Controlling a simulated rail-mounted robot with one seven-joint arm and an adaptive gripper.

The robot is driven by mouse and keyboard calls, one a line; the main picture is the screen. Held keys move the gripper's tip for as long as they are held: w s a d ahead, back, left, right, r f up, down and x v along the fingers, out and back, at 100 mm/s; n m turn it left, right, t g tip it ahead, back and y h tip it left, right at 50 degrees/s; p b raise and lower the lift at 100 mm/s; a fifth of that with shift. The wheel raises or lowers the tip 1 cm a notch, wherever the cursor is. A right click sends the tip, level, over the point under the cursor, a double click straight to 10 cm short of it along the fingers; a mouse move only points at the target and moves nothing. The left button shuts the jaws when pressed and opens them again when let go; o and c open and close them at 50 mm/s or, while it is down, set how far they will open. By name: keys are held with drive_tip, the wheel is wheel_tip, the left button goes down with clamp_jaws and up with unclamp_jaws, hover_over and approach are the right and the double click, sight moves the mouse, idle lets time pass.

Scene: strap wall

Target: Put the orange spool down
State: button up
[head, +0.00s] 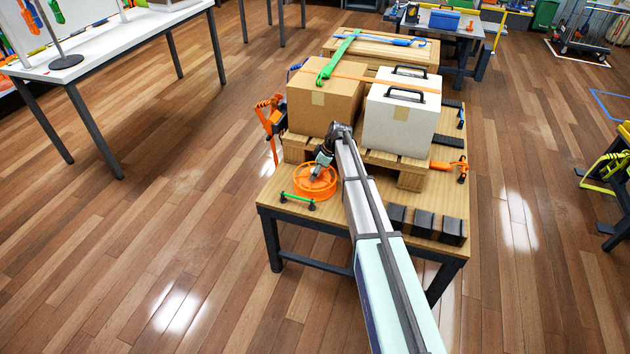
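The orange spool (305,190), a wide wheel-like disc with openings, is at the table's left front corner in the head view. It looks level and at or very close to the tabletop; I cannot tell whether it touches. My gripper (317,175) points down over the spool's hub, at the end of my arm reaching in from the front. The fingertips are hidden against the spool, so I cannot see whether they grip it. The wooden table (333,213) has dark legs.
A cardboard box (312,108) and a white case (392,122) with black handles stand on a pallet (412,176) behind the spool, an orange strap across them. A green bar (297,202) lies just in front of the spool. Black blocks (423,222) stand at the right front edge.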

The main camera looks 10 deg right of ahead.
drive_tip(key=c, duration=1.4)
clamp_jaws()
